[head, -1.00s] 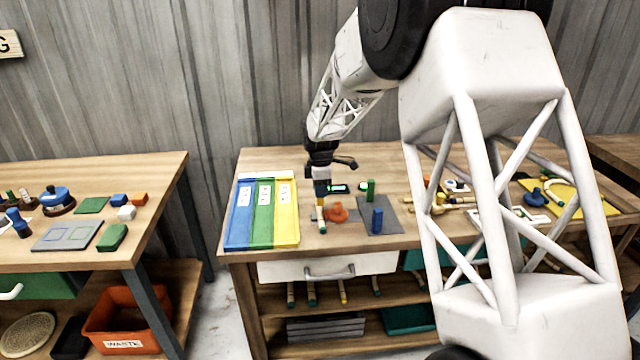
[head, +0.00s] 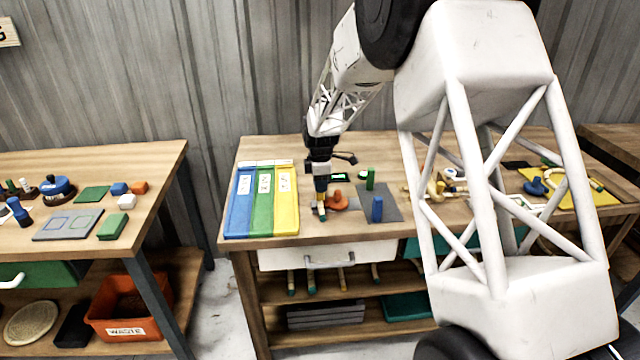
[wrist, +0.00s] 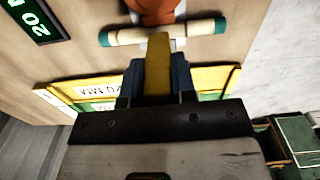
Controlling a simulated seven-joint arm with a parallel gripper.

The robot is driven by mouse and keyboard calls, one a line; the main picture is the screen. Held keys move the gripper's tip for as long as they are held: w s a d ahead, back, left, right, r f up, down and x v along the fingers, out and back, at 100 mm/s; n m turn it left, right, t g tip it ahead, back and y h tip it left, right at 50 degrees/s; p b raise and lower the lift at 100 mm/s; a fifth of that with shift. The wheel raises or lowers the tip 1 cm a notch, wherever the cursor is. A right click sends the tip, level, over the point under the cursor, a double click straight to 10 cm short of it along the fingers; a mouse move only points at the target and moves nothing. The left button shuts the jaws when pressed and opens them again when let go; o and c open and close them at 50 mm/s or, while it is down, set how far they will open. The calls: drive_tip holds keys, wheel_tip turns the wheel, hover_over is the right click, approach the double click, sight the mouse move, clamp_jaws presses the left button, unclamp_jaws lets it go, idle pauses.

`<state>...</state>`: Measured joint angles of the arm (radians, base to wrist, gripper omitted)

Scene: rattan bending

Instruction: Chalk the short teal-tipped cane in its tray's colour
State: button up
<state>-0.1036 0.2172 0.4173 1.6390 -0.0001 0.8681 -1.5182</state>
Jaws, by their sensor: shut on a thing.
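The short cane (wrist: 165,33) is pale with teal tips and lies across the top of the wrist view. Its near teal tip shows in the head view (head: 323,218). My gripper (head: 321,196) is shut on a yellow block-like chalk (wrist: 157,66), seen between its dark blue fingers in the wrist view. The chalk's end overlaps the cane's middle; I cannot tell whether they touch. An orange holder (head: 337,201) sits right beside the cane. The yellow tray (head: 287,226) is left of my gripper, beside the green (head: 261,228) and blue trays (head: 238,226).
A green block (head: 370,179) and a blue block (head: 377,209) stand upright at the grey mat (head: 391,213), right of the holder. A small lit display (head: 339,177) is behind. More canes (head: 343,279) show under the drawer (head: 318,257). Bare wood lies behind the mat.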

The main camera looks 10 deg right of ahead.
drive_tip(key=shift+f, duration=0.55)
idle(1.4)
drive_tip(key=shift+r, duration=0.15)
drive_tip(key=shift+r, duration=3.4)
drive_tip(key=shift+d, duration=0.1)
drive_tip(key=d+r, duration=0.1)
drive_tip(key=d, duration=1.7)
drive_tip(key=shift+w+m, duration=0.3)
drive_tip(key=shift+w, duration=0.05)
drive_tip(key=shift+f, duration=2.4)
